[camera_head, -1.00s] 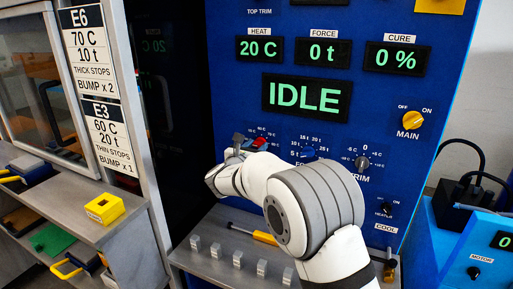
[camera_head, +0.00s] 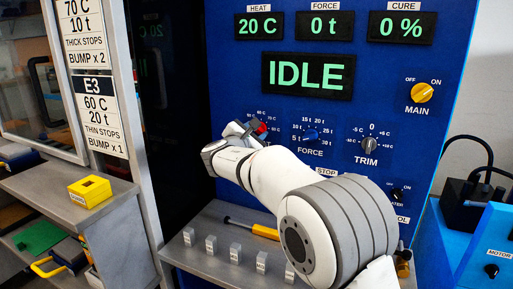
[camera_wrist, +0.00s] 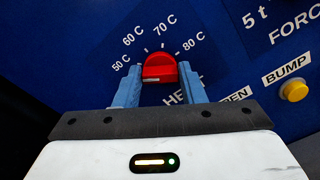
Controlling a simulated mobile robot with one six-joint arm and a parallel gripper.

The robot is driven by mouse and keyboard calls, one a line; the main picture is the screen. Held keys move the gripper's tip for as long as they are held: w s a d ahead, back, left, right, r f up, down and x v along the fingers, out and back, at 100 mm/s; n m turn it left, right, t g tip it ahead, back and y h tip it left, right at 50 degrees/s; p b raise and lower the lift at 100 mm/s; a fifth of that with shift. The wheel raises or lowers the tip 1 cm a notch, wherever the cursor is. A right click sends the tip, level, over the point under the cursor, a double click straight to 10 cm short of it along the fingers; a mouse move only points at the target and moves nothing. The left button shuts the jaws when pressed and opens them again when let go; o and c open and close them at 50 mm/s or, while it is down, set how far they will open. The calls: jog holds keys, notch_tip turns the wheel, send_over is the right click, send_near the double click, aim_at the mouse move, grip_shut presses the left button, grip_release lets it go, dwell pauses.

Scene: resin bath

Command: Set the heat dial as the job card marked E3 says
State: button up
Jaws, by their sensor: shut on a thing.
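The job card marked E3 (camera_head: 99,112) hangs at the left on the post in the head view. It reads 60 C, 20 t, thin stops, bump x 1. The red heat dial (camera_wrist: 159,68) is in the wrist view, under an arc of marks for 50, 60, 70 and 80 C. My gripper (camera_wrist: 158,82) is shut on the dial, one blue finger on each side. I cannot tell surely which mark the dial points to. In the head view my arm partly hides the dial. The heat display (camera_head: 259,26) reads 20 C.
The force knob (camera_head: 311,136) and trim knob (camera_head: 369,145) are right of the heat dial. A yellow bump button (camera_wrist: 294,90) sits at the lower right in the wrist view. A ledge below holds several small grey blocks and a yellow-handled tool (camera_head: 262,231). The main display (camera_head: 308,76) reads IDLE.

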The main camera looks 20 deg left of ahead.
jog(key=m+b, duration=0.3)
jog(key=b, duration=0.1)
jog(key=f+m+b, duration=0.1)
jog(key=m+b, duration=0.2)
jog(key=b, duration=0.1)
jog(key=shift+d+b, duration=0.1)
jog(key=shift+b, duration=0.2)
jog(key=m+b, duration=0.4)
jog(key=shift+r+m, duration=0.15)
jog(key=shift+m, duration=0.45)
jog(key=o, duration=1)
jog(key=shift+r, duration=0.1)
jog(key=shift+s, duration=0.1)
jog(key=s, duration=0.7)
jog(key=shift+s+a+b, duration=0.3)
jog(key=shift+a+b, duration=0.05)
jog(key=shift+b, duration=0.05)
jog(key=shift+d, duration=0.1)
